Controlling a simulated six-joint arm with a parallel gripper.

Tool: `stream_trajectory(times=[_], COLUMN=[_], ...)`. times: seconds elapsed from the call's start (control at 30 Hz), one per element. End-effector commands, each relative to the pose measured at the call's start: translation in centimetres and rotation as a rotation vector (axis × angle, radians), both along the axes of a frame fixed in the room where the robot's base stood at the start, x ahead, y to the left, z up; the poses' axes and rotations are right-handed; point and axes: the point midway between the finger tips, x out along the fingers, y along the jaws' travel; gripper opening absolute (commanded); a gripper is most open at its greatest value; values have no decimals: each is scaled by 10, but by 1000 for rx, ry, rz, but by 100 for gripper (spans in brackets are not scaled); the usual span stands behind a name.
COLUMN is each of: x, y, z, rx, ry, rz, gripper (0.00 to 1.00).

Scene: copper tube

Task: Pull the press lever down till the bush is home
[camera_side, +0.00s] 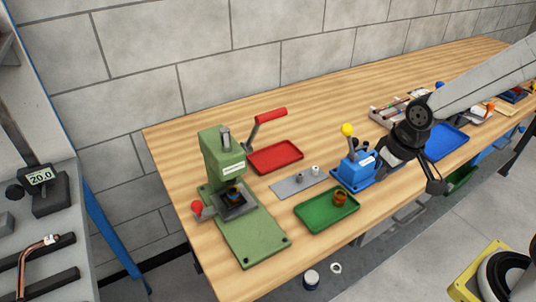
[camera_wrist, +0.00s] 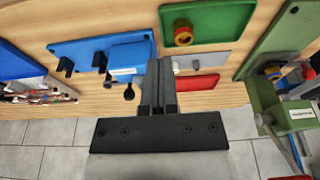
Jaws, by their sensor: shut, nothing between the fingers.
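The green press (camera_side: 222,165) stands at the left of the bench in the side view. Its lever (camera_side: 262,122) has a red grip and slants up to the right. A small piece with blue and brass colour, perhaps the bush (camera_side: 233,193), sits in the press below the ram; how deep it sits cannot be told. The press (camera_wrist: 262,100) is at the right edge of the wrist view. My gripper (camera_side: 437,186) is shut and empty, right of the blue device and well away from the lever. Its fingers (camera_wrist: 161,65) are together in the wrist view.
A blue device (camera_side: 355,172) with a yellow-knobbed lever stands between my gripper and the press. A green tray (camera_side: 313,220) holds a brown ring-shaped part (camera_side: 340,199). A red tray (camera_side: 276,158) and a grey plate (camera_side: 290,187) with small parts lie near the press. A red knob (camera_side: 197,207) projects from the press's left.

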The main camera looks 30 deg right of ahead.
Motion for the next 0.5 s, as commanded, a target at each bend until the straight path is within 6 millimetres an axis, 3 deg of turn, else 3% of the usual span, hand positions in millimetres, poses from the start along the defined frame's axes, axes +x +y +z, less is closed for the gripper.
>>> stream_trajectory(times=[0.5], x=[104], y=[55], z=[90], rx=[5], ry=[12], rz=[19], gripper=[0])
